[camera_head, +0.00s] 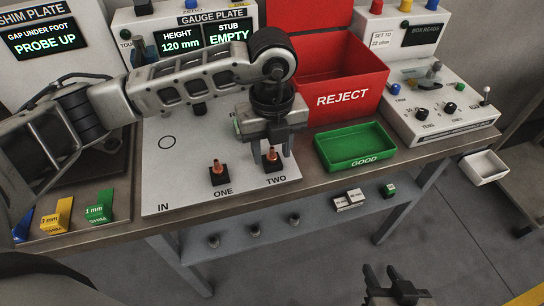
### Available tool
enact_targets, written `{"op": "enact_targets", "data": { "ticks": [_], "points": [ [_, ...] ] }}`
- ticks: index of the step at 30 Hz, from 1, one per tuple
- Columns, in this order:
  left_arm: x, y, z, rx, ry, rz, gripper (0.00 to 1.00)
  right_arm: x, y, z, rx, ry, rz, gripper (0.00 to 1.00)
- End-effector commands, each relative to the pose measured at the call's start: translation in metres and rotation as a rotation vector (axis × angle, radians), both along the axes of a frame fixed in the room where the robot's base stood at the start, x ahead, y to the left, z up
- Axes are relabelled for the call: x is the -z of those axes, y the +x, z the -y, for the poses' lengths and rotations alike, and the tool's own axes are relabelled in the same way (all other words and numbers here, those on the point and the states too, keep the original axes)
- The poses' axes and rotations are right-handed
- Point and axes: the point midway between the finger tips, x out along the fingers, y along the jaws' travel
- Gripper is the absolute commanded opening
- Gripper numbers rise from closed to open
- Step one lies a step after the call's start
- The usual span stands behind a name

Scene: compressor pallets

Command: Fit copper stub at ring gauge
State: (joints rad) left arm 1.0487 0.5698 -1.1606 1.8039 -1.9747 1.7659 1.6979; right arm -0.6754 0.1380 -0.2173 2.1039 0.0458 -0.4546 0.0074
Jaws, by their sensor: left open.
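A copper stub (217,168) stands upright in a black block (220,179) at the spot marked ONE on the white plate (180,190). A second copper stub (271,155) stands in a black block at TWO. My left gripper (270,158) points down over TWO, open, with its fingers around or just in front of that stub; I cannot tell if they touch it. The gauge display (203,36) reads HEIGHT 120 mm, STUB EMPTY. My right gripper (380,272) is low at the bottom, empty, its fingers apart.
A red REJECT bin (343,97) and a green GOOD tray (356,163) stand right of the plate. A control box (440,128) is at the far right. Yellow (57,216) and green (99,207) shims lie at left. A lower shelf (260,240) holds small parts.

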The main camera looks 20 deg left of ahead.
Motion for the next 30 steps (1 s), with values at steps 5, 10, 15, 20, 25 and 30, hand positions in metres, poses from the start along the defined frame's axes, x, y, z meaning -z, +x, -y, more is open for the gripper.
{"op": "enact_targets", "data": {
  "ticks": [5,10,15,20,25,30],
  "points": [
    [-0.0005,0.0001,0.0003,0.001,-0.001,0.001,0.42,-0.0001,0.0004,0.0006,-0.002,-0.002,0.001,0.36],
    [-0.0004,0.0001,0.0003,0.001,-0.001,0.001,0.42,0.0004,0.0002,0.0015,-0.005,-0.007,0.001,0.36],
    [0.0002,0.0000,0.0004,0.001,-0.001,0.001,0.42,0.0029,0.0002,0.0018,-0.005,-0.007,0.001,0.36],
    [-0.0005,0.0000,0.0004,0.001,-0.001,0.001,0.42,0.0024,0.0002,0.0018,-0.005,-0.007,0.001,0.36],
    [-0.0005,0.0000,0.0004,0.001,-0.001,0.001,0.03,0.0023,0.0002,0.0017,-0.005,-0.007,0.001,0.36],
    [-0.0004,0.0001,0.0003,0.001,-0.001,0.001,0.00,0.0023,0.0002,0.0017,-0.005,-0.007,0.001,0.36]
  ]
}}
